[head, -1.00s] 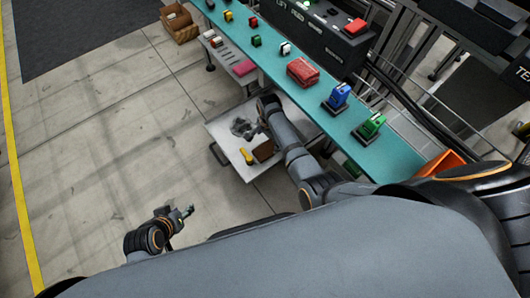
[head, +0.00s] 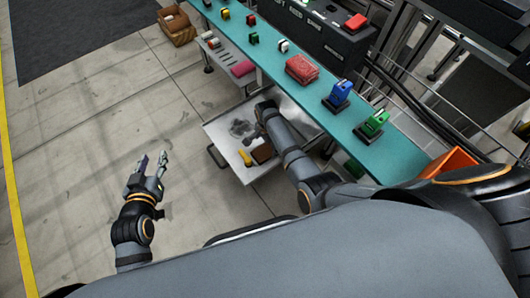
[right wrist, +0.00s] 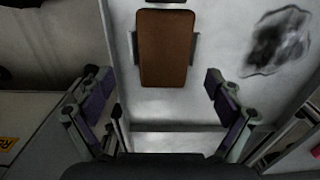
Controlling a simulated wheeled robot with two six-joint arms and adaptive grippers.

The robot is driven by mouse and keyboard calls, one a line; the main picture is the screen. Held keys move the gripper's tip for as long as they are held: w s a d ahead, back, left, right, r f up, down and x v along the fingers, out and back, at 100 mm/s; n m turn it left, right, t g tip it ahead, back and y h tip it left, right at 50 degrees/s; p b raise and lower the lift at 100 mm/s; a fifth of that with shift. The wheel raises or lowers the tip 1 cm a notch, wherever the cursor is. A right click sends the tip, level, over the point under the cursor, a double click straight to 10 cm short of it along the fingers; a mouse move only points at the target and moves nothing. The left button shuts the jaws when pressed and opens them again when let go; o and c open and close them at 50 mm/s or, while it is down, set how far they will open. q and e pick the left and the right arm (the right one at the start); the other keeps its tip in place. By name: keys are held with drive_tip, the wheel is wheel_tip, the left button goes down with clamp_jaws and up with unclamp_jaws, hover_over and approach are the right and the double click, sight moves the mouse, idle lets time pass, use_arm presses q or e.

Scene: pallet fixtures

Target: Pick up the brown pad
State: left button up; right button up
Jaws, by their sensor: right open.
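The brown pad (right wrist: 164,48) lies flat on a pale tray surface in the right wrist view, with small grey pieces at its left and right sides. It also shows in the head view (head: 262,153), close to my right gripper. My right gripper (right wrist: 145,85) is open and empty. Its two fingers are spread wider than the pad, and the pad lies beyond the fingertips. In the head view my right arm partly hides that gripper. My left gripper (head: 153,161) is open and empty above the bare floor.
The pad's low white cart (head: 226,158) also carries a yellow piece (head: 245,158) and a dark smudged patch (head: 240,128). A teal bench (head: 318,93) runs alongside, bearing a red block (head: 302,69), a blue device (head: 341,91) and a green device (head: 375,121). Floor at left is clear.

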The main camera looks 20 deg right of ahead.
sight(265, 151)
use_arm(q)
drive_tip(key=w+r+t+b, duration=0.1)
drive_tip(key=w+r+t, duration=0.15)
drive_tip(key=r, duration=0.45)
drive_tip(key=w+r+t+b, duration=0.1)
drive_tip(key=r+t, duration=0.3)
drive_tip(key=r, duration=0.4)
use_arm(e)
drive_tip(key=shift+w+a+f, duration=0.1)
drive_tip(key=shift+f, duration=0.4)
drive_tip(key=shift+w+a+f, duration=0.1)
drive_tip(key=shift+f, duration=1.1)
drive_tip(key=shift+f+b, duration=0.45)
drive_tip(key=shift+b, duration=0.05)
drive_tip(key=c, duration=1.2)
use_arm(q)
drive_tip(key=s+r+t, duration=0.2)
drive_tip(key=r+t, duration=0.1)
drive_tip(key=r, duration=0.3)
drive_tip(key=s+r+m+t+h, duration=0.1)
drive_tip(key=s+r+t, duration=0.1)
drive_tip(key=r+t, duration=0.2)
wheel_tip(265, 151, up, 4)
drive_tip(key=shift+s+f+m+h, duration=0.2)
drive_tip(key=shift+s+m+h, duration=0.1)
drive_tip(key=shift+s, duration=0.05)
use_arm(e)
drive_tip(key=shift+c, duration=0.2)
